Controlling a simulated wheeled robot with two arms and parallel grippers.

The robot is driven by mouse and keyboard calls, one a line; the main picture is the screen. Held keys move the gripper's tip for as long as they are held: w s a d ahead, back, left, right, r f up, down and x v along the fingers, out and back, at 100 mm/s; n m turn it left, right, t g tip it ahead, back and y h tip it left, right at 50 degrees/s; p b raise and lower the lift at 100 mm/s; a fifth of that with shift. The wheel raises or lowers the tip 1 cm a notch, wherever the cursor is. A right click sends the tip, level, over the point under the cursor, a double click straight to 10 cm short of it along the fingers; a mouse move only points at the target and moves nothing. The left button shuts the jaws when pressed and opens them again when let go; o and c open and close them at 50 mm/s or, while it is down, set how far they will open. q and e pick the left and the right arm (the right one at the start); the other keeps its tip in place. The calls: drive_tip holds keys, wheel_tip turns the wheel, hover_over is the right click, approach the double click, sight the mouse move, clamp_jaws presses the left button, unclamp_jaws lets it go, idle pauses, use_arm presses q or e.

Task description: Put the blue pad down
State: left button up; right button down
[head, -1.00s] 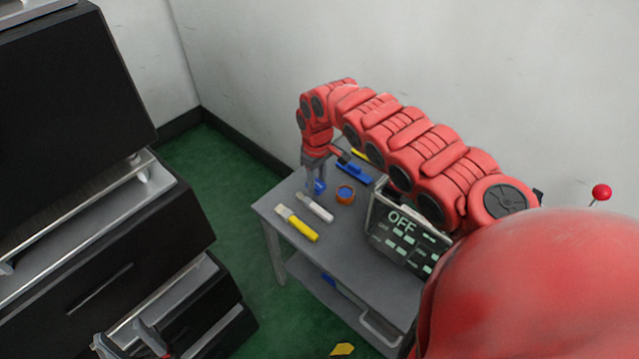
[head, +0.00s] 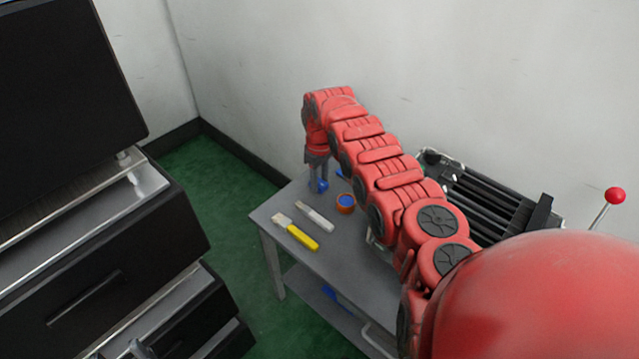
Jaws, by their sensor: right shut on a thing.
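The blue pad (head: 322,186) is a small blue piece at the tips of my right gripper (head: 320,184), at the far left part of the grey table (head: 285,262). The right gripper points down and is shut on it. The fingers hide part of the pad, and I cannot tell whether it touches the tabletop.
An orange-rimmed round container (head: 345,203) with blue inside stands right of the gripper. A white-handled tool (head: 315,216) and a yellow-handled brush (head: 297,232) lie in front. A black ribbed device (head: 490,205) and a red-knobbed lever (head: 614,196) are at right. Dark drawers (head: 110,270) stand at left.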

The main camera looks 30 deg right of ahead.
sight(320, 183)
drive_tip(key=shift+f, duration=0.5)
drive_tip(key=shift+r, duration=0.15)
drive_tip(key=shift+c, duration=2.3)
unclamp_jaws()
drive_tip(key=shift+r, duration=0.4)
wheel_tip(320, 183, up, 11)
drive_tip(key=p, duration=0.2)
drive_tip(key=shift+r, duration=0.15)
